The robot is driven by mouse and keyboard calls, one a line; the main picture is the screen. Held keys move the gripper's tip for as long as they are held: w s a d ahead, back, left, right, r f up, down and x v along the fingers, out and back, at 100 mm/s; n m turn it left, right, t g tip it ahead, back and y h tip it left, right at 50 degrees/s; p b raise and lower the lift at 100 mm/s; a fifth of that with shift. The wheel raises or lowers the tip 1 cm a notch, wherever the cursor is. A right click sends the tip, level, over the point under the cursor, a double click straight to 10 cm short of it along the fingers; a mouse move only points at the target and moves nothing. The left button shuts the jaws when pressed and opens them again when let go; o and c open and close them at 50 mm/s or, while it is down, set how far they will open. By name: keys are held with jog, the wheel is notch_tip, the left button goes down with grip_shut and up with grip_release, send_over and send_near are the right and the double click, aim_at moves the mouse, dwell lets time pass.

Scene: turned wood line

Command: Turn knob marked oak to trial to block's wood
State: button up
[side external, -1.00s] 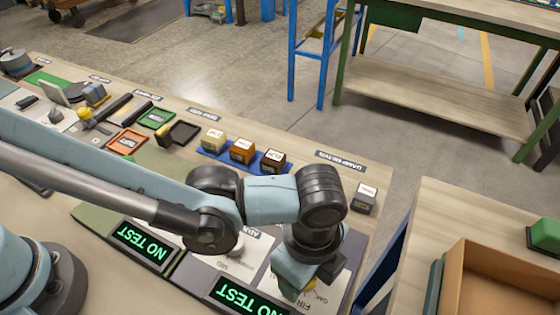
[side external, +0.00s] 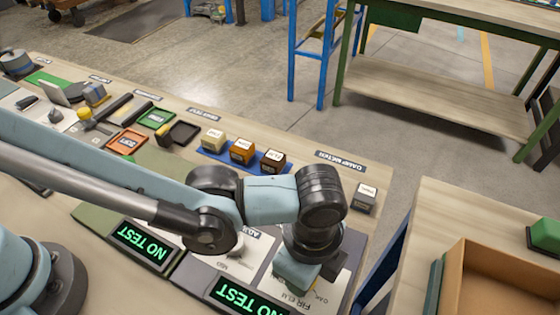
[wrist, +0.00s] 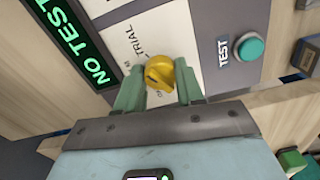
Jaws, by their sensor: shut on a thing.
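The yellow knob (wrist: 161,76) sits on a pale dial panel between the two fingers of my gripper (wrist: 159,82), which are shut on it. In the wrist view the word TRIAL is printed just above the knob; other marks to its left are partly hidden. I cannot tell which mark the knob points to. In the side external view my gripper (side external: 312,274) is over the panel (side external: 278,280) with FIR and ELM print, and hides the knob. A dark block with a white label (side external: 364,197) stands near the DAMP METER sign.
A display (wrist: 72,40) beside the panel reads NO TEST. A green TEST button (wrist: 249,48) is on its other side. Several labelled wood blocks, one of them orange-brown (side external: 243,151), stand on a blue strip. A second display (side external: 142,246) also reads NO TEST.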

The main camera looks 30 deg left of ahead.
jog(key=n, duration=0.4)
jog(key=shift+n, duration=1.6)
jog(key=o, duration=1)
jog(key=shift+o, duration=0.2)
jog(key=shift+r, duration=0.15)
notch_tip(320, 180, up, 12)
